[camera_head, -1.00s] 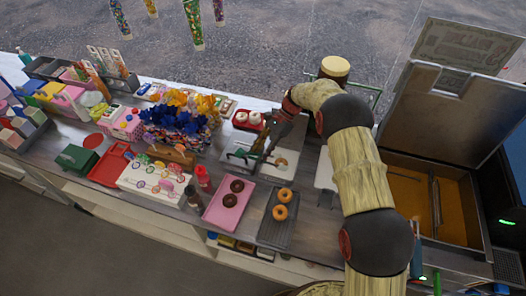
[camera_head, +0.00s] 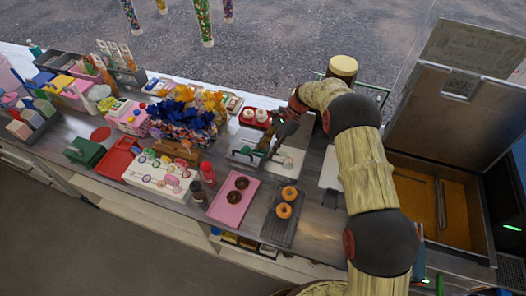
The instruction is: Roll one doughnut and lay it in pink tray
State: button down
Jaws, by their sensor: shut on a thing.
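The pink tray (camera_head: 222,211) lies near the counter's front edge with two dark chocolate doughnuts (camera_head: 235,197) in it. Right of it, a dark grey rack (camera_head: 275,234) holds two plain golden doughnuts (camera_head: 284,210). Behind these are two shallow pale trays, a left one (camera_head: 240,160) and a right white one (camera_head: 298,156) with a small tan patch in it. My gripper (camera_head: 266,153) points down over these trays, beyond the pink tray and the rack. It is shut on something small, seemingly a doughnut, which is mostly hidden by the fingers.
A red tray with white buns (camera_head: 254,116) stands just behind my gripper. Red and dark bottles (camera_head: 207,172) stand left of the pink tray, beside a white box of rings (camera_head: 155,178). Colourful sweets (camera_head: 180,118) crowd the left. An open fryer (camera_head: 440,205) is at the right.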

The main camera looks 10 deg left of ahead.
dwell(2.2)
jog(key=c, duration=2)
grip_release()
jog(key=shift+o, duration=1.2)
jog(key=shift+r+p, duration=0.1)
jog(key=shift+p, duration=0.2)
jog(key=shift+c, duration=0.2)
